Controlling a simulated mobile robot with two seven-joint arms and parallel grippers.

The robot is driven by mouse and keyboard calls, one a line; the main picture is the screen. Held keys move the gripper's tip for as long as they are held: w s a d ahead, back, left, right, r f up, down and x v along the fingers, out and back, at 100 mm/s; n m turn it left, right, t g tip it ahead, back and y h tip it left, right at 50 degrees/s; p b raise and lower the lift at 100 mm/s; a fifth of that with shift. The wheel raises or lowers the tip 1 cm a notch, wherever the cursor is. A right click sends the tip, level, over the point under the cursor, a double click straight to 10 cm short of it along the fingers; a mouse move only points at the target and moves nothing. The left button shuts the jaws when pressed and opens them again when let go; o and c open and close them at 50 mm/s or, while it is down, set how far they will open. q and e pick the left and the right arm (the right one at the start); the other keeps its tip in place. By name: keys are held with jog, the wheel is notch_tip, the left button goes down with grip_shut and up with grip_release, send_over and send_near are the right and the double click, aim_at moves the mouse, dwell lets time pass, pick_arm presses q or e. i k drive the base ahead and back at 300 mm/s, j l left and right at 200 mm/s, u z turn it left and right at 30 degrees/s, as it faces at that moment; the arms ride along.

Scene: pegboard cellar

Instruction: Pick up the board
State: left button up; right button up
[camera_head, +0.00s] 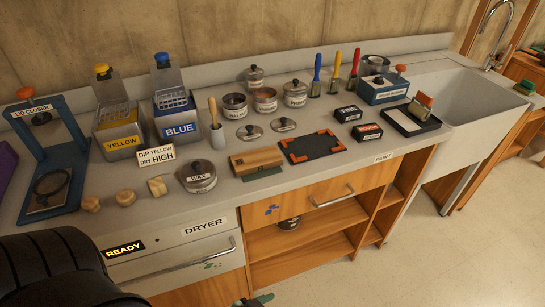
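A dark flat board (310,147) with orange corners lies on the grey counter, near its front edge, right of centre. A wooden block (257,163) with a green lower edge lies just left of it; I cannot tell which of the two the task calls the board. Nothing of mine touches either one.
A wax tin (197,177) and wooden knobs stand to the left, with yellow (118,138) and blue (178,125) dip tanks behind. Lids (249,132), tins and brushes stand behind the board. Small black boxes (348,113), a black-framed tray (410,120) and the sink (465,95) are to the right.

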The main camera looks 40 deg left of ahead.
aim_at(250, 162)
jog(key=l+u, duration=0.2)
jog(key=u, duration=0.3)
jog(key=l+u, duration=0.25)
jog(key=u, duration=0.2)
jog(key=i+l, duration=0.05)
